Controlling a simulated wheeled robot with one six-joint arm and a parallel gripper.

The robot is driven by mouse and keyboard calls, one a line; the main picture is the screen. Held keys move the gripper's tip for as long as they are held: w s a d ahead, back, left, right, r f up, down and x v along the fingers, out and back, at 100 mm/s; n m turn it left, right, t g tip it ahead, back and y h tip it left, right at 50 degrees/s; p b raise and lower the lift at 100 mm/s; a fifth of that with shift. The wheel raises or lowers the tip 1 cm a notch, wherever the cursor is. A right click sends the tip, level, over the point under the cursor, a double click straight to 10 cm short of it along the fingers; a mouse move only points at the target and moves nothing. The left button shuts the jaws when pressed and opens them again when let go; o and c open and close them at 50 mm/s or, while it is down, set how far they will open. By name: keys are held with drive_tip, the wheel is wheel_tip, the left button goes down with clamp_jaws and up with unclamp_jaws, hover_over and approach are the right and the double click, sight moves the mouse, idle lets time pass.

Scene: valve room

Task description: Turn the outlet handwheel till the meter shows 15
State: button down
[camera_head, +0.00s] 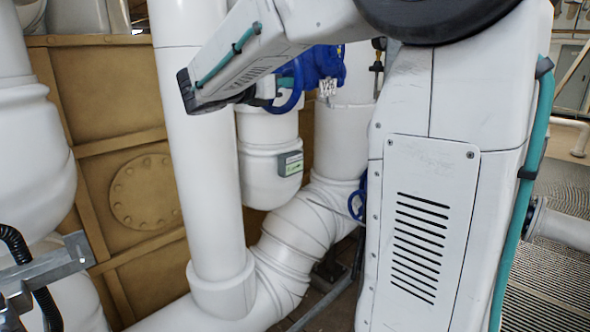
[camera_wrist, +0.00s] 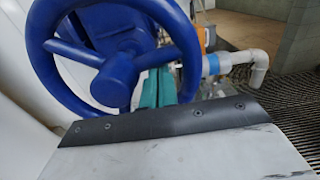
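A blue handwheel (camera_wrist: 118,80) with thick spokes fills the upper left of the wrist view. In the head view, part of this blue wheel (camera_head: 291,97) shows below and behind my forearm, on a blue valve body (camera_head: 325,66). My gripper (camera_wrist: 157,86) shows as two teal pieces close together at the wheel's lower right rim. Whether they close on the rim is not clear. In the head view my arm hides most of the gripper. A small meter (camera_head: 290,163) with a green display is on the white pipe below the valve; its reading is too small to tell.
A second blue handwheel (camera_head: 358,200) sits lower, partly hidden by my body. Thick white pipes (camera_head: 205,170) stand close on the left, before a tan panelled wall (camera_head: 95,90). Grated floor (camera_head: 550,285) lies open at the right. A pale pipe elbow (camera_wrist: 258,65) is beyond the wheel.

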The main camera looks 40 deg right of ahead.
drive_tip(key=shift+s+r, duration=0.15)
drive_tip(key=shift+r, duration=0.4)
drive_tip(key=shift+r, duration=0.9)
drive_tip(key=shift+w, duration=0.2)
drive_tip(key=shift+w+r, duration=0.4)
drive_tip(key=shift+r, duration=0.3)
